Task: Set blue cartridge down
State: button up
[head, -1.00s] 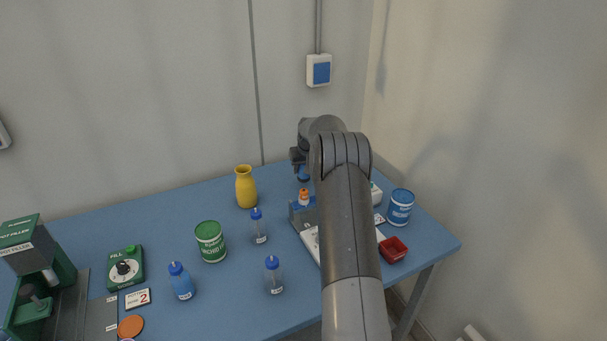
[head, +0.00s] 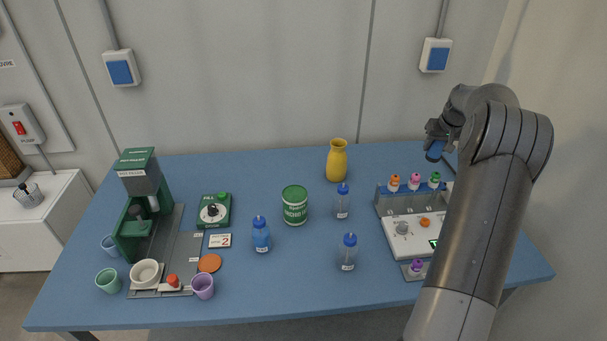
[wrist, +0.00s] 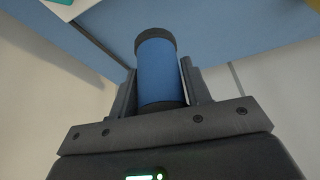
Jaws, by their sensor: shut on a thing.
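The blue cartridge (wrist: 160,72) is a blue cylinder with a dark end, held between the two fingers of my gripper (wrist: 158,88) in the wrist view. In the head view my gripper (head: 437,140) is at the back right, with the blue cartridge (head: 435,150) showing below it. The cartridge appears to be above the table, behind the white and blue rack station (head: 408,228). The station carries small bottles with orange, pink and green caps along its back. My arm hides its right part.
The blue table (head: 265,180) has clear room at the back, left of the yellow vase (head: 337,160). A green tin (head: 295,205) and squeeze bottles (head: 261,235) stand mid-table. A green pot filler (head: 145,200) with several cups stands at the left.

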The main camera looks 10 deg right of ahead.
jog(key=r, duration=0.2)
jog(key=a+r, duration=0.1)
jog(key=r, duration=0.1)
jog(key=shift+w, duration=0.2)
jog(key=w+a+n+y, duration=0.1)
jog(key=w+a+n, duration=0.1)
jog(key=a, duration=1.6)
jog(key=w+a+n+y, duration=0.1)
jog(key=w+a+n, duration=0.15)
jog(key=a, duration=1.55)
jog(key=w+a+f, duration=0.1)
jog(key=a+f, duration=0.2)
jog(key=f, duration=0.1)
jog(key=w+a+f, duration=0.1)
jog(key=a+f, duration=0.3)
jog(key=w+a+f, duration=0.2)
jog(key=a+f, duration=0.1)
jog(key=f, duration=0.1)
jog(key=shift+a+f, duration=0.1)
jog(key=shift+a, duration=0.15)
jog(key=shift+f, duration=1.9)
jog(key=shift+f, duration=0.15)
